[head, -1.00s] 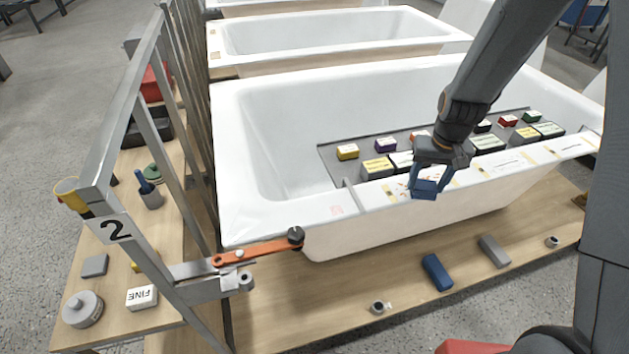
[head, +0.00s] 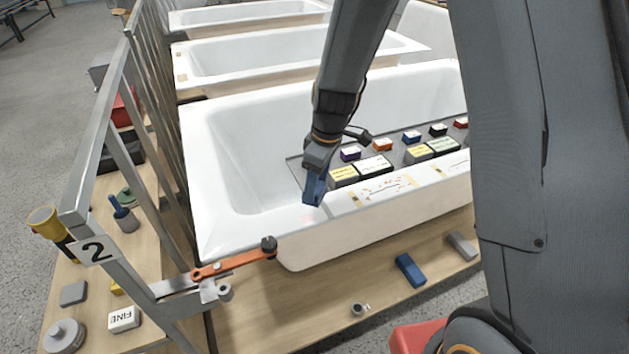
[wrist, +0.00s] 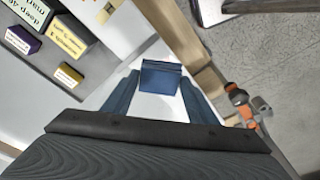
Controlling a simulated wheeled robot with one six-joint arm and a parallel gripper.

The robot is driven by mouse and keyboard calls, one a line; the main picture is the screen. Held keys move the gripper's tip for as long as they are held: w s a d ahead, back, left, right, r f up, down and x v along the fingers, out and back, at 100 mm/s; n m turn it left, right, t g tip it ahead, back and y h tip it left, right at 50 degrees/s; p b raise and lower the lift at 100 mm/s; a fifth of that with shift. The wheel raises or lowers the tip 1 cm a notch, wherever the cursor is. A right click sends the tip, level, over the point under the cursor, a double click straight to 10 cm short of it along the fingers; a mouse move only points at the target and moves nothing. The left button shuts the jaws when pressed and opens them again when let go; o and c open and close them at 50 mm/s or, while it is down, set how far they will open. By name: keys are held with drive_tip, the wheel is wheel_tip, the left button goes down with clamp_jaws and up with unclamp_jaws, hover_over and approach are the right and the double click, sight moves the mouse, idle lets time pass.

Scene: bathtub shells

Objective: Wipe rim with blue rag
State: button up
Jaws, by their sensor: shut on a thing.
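My gripper (head: 314,186) is shut on the blue rag (head: 312,197), a small folded dark-blue piece. The rag is at the front rim (head: 262,234) of the nearest white bathtub (head: 225,150), just left of the labelled strip on that rim. In the wrist view the rag (wrist: 160,76) sits between my two blue fingers, with white rim below and around it. I cannot tell whether the rag touches the rim. A faint pink mark (head: 278,218) shows on the rim left of the rag.
An orange clamp (head: 235,261) with a black knob grips near the tub's front left corner. A blue block (head: 410,270) and a grey block (head: 462,245) lie on the wooden platform.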

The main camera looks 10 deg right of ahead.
drive_tip(key=shift+s+a+n, duration=0.1)
drive_tip(key=shift+a+n, duration=0.15)
drive_tip(key=shift+n, duration=0.05)
drive_tip(key=shift+f+b, duration=2.45)
drive_tip(key=shift+f, duration=1.25)
drive_tip(key=shift+a+f, duration=0.2)
drive_tip(key=shift+s+a+f+p, duration=0.1)
drive_tip(key=shift+s+a+p, duration=0.15)
drive_tip(key=shift+a, duration=0.15)
drive_tip(key=shift+s+a+p, duration=0.1)
drive_tip(key=shift+a+p, duration=0.15)
drive_tip(key=shift+a, duration=0.15)
drive_tip(key=shift+c, duration=0.4)
drive_tip(key=shift+s+a, duration=0.15)
drive_tip(key=shift+a, duration=0.5)
drive_tip(key=shift+p, duration=0.4)
drive_tip(key=shift+w+d+b, duration=0.3)
drive_tip(key=shift+d+b, duration=0.15)
drive_tip(key=shift+d, duration=0.35)
drive_tip(key=shift+w+d, duration=0.1)
drive_tip(key=shift+d, duration=0.25)
drive_tip(key=r, duration=0.1)
drive_tip(key=d+r+p, duration=0.1)
drive_tip(key=r, duration=0.1)
drive_tip(key=shift+r, duration=0.1)
drive_tip(key=shift+w+r+p, duration=0.1)
drive_tip(key=shift+r+p, duration=1.55)
drive_tip(key=shift+r, duration=0.95)
drive_tip(key=shift+d+f, duration=0.1)
